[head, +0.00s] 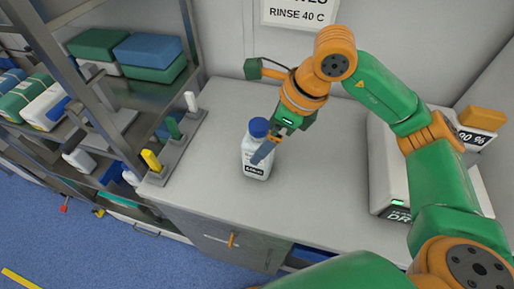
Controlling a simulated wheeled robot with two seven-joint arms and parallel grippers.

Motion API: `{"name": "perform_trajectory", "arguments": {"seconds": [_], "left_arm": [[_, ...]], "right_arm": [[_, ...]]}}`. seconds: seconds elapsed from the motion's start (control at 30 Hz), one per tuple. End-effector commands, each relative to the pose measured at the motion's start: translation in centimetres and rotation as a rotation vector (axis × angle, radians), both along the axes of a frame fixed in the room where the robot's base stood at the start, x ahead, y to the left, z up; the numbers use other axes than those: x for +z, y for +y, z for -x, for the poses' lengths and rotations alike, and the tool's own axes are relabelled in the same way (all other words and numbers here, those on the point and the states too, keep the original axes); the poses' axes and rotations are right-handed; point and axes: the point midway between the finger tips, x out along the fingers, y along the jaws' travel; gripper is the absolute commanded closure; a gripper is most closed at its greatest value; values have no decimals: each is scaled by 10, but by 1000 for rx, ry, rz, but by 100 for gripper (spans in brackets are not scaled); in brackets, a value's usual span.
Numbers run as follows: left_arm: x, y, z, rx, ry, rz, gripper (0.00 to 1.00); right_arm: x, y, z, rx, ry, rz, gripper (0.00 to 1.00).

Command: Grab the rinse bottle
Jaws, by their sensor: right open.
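The rinse bottle (252,163) is white with a blue cap and a dark-lettered label. My right gripper (263,150) comes down from the upper right and is open at the bottle's right side. One finger shows in front of the bottle's upper right part. The other finger is hidden, so I cannot tell whether the jaws touch the bottle. My left gripper is not in view.
A rack with yellow, green and white upright pieces (173,135) stands at the counter's left end. Shelves (140,91) with folded packs are further left. A white device (383,170) stands at the right. The counter between bottle and device is clear.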

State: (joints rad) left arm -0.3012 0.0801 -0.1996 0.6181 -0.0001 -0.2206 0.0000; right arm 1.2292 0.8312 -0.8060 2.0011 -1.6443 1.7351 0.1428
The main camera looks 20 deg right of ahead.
Motion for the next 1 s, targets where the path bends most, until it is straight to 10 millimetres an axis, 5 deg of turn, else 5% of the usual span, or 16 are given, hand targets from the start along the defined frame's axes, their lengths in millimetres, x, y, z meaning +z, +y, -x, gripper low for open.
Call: {"name": "perform_trajectory", "arguments": {"seconds": [0.2, 0.43, 0.8, 1.0], "left_arm": [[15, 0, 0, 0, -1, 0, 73], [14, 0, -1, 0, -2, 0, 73], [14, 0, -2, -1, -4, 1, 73], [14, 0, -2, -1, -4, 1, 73]], "right_arm": [[-32, 13, -9, 1, 4, -1, 0], [-35, 13, -11, 0, -1, -1, 0], [-35, 13, -10, -1, 0, 0, 100], [-34, 13, -11, -1, -1, -2, 100]]}}
